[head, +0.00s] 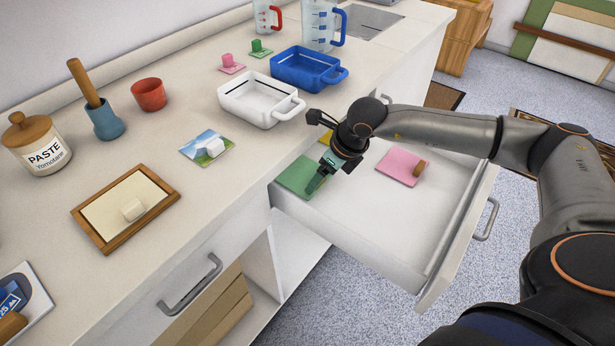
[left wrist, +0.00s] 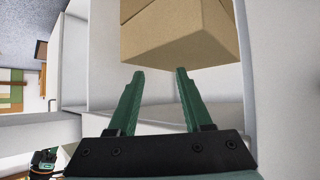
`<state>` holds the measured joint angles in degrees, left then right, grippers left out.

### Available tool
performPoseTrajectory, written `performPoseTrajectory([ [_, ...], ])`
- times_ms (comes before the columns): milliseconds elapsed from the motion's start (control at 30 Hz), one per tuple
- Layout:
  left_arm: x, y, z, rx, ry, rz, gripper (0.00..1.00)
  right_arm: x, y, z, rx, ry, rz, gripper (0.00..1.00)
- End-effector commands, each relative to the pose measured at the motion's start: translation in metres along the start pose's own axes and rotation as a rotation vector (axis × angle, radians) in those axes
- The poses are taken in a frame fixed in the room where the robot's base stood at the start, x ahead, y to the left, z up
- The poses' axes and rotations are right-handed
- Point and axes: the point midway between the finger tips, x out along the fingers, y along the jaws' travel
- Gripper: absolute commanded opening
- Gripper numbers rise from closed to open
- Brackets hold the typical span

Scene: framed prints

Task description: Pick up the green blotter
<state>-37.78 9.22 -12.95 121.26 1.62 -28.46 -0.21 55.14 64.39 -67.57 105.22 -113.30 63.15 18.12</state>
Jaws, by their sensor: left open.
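The green blotter (head: 297,174) lies flat in the open drawer (head: 365,225), in its corner nearest the counter. My right gripper (head: 317,184) reaches down over the green blotter's right part and hides some of it, including any knob there. I cannot tell whether its fingers touch or grip anything. My left gripper (left wrist: 160,74) shows only in the left wrist view, with its two green fingers apart and nothing between them. It points toward a cardboard box (left wrist: 180,35) in a white compartment.
A pink blotter (head: 400,167) with a brown knob lies in the drawer; a yellow piece (head: 377,144) is partly behind my right wrist. The counter holds a wooden frame (head: 88,219), a picture card (head: 196,155), a white tray (head: 245,98) and a blue tray (head: 290,66).

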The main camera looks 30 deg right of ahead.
Motion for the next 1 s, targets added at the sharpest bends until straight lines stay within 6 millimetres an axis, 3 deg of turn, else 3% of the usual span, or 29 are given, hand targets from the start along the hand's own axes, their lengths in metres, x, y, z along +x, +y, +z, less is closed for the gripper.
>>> performPoseTrajectory([
  [133,0.0,0.0001,0.0003,0.0,-0.001,0.0,0.5,-0.0004,0.0,0.0,0.0,0.0,0.0,0.79],
  [833,0.0006,0.0019,0.0028,-0.002,-0.009,0.004,0.5,-0.0007,0.0,0.0,0.0,0.0,0.0,0.01],
  [1000,0.0007,0.0024,0.0025,-0.004,-0.008,0.004,0.5,-0.0009,-0.0001,0.0002,0.0,0.0,0.0,0.0],
])
